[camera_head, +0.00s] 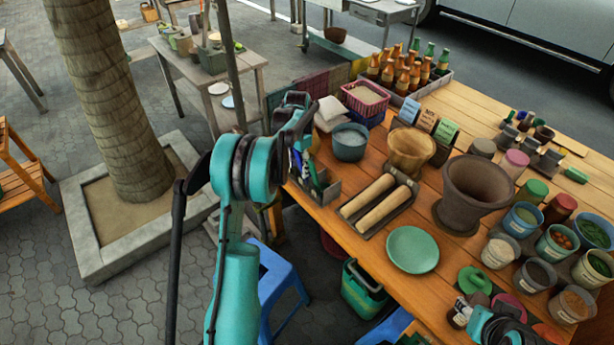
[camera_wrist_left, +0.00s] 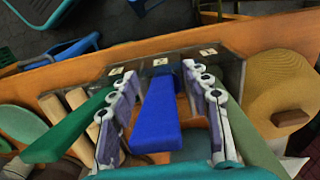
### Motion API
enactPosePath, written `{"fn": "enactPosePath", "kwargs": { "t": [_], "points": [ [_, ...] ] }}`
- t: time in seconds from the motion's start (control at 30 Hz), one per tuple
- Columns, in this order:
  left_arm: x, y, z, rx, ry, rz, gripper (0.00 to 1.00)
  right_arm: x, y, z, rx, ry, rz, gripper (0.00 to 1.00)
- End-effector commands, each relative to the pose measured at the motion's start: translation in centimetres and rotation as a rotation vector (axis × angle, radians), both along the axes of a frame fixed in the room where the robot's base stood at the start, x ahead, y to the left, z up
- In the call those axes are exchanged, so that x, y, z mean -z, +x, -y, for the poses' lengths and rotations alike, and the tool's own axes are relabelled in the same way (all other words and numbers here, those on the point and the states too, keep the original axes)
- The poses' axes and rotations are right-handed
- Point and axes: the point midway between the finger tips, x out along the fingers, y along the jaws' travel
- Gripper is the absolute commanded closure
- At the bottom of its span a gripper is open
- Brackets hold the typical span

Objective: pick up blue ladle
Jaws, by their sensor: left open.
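The blue ladle (camera_head: 297,160) stands in a grey utensil holder (camera_head: 322,197) at the left edge of the wooden table; only a small part shows in the head view. In the left wrist view its wide blue handle (camera_wrist_left: 157,118) lies between the two fingers of my left gripper (camera_wrist_left: 158,82). The fingers are open, with small gaps on both sides of the handle. In the head view my left gripper (camera_head: 300,130) is above the holder and partly hides it. The ladle's bowl is hidden. My right gripper (camera_head: 470,314) shows only partly at the bottom right.
Green-handled utensils (camera_wrist_left: 70,130) stand beside the ladle. Two wooden rollers (camera_head: 375,196), a blue-grey bowl (camera_head: 350,142), a green plate (camera_head: 413,249) and a large mortar (camera_head: 475,192) are close by. A blue stool (camera_head: 279,278) stands below the table edge.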

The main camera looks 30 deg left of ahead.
Motion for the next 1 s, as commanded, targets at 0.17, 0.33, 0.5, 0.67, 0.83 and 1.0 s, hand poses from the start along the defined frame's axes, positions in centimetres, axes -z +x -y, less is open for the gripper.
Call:
{"fn": "enactPosePath", "kwargs": {
  "t": [0.17,0.33,0.5,0.67,0.83,1.0],
  "points": [
    [0.0,0.0,0.0,0.0,0.0,0.0,0.52,-0.1,0.0,0.0,0.0,0.0,0.0,0.59],
    [0.0,0.0,0.0,-0.001,0.0,0.0,0.89,-0.1,0.0,0.0,0.0,0.0,0.0,0.59],
    [0.0,0.0,0.0,-0.001,0.0,0.0,1.0,-0.1,0.0,0.0,0.0,0.0,0.0,0.59],
    [0.0,0.0,0.0,-0.001,0.0,0.0,1.0,-0.1,0.0,0.0,0.0,0.0,0.0,0.59],
    [-1.6,0.0,0.0,-0.001,0.0,0.0,1.0,-0.7,0.0,0.0,0.0,0.0,0.0,0.59],
    [-5.3,0.0,0.0,-0.001,0.0,0.0,1.0,-2.0,0.0,0.0,0.0,0.0,0.0,0.59]
  ]
}}
